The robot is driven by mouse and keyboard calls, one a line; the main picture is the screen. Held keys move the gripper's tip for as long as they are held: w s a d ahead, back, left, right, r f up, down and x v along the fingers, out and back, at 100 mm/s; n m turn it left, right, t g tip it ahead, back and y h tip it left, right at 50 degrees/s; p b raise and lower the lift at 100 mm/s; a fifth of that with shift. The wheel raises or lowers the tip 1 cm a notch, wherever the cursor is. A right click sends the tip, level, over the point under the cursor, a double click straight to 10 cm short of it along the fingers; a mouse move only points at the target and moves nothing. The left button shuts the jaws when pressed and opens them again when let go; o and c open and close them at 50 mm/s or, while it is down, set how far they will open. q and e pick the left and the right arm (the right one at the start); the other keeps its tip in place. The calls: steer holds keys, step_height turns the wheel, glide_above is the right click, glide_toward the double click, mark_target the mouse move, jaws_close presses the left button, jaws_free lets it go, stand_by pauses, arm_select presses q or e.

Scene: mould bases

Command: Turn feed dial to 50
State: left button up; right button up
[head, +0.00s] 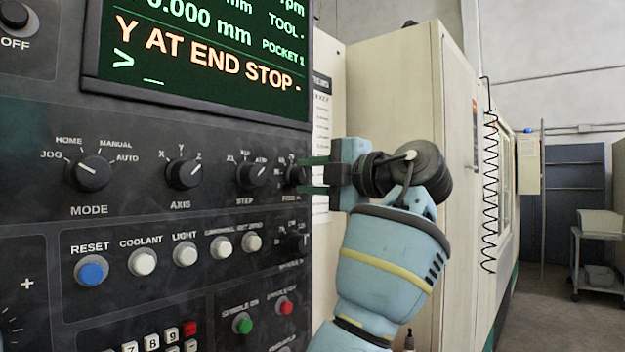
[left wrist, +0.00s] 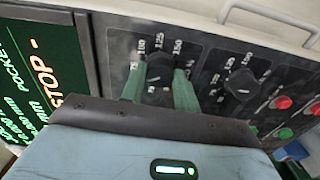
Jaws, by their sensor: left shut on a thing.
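The feed dial (head: 293,173) is a black knob at the right end of the dial row, partly hidden by my left gripper. My left gripper (head: 303,175) faces the panel with its green fingers on the dial. In the left wrist view the fingers stand on both sides of the dial (left wrist: 159,68), and the gripper (left wrist: 159,88) is shut on it. Scale marks 75, 100, 125 and 150 show around the dial there. I cannot read clearly where its pointer stands. My right gripper is out of view.
The spindle dial (head: 297,240) is just below the feed dial, and the step dial (head: 251,174) is to its left. Below are the green button (head: 242,323) and red button (head: 285,305). The screen (head: 205,55) reads "Y AT END STOP -".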

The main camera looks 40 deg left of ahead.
arm_select(q)
steer(key=shift+n, duration=1.1)
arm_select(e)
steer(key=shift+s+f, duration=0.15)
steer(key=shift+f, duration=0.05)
arm_select(q)
steer(key=o, duration=1)
steer(key=shift+d, duration=0.6)
steer(key=d, duration=0.4)
steer(key=d+b, duration=0.1)
steer(key=d, duration=0.1)
steer(key=shift+s+d, duration=0.35)
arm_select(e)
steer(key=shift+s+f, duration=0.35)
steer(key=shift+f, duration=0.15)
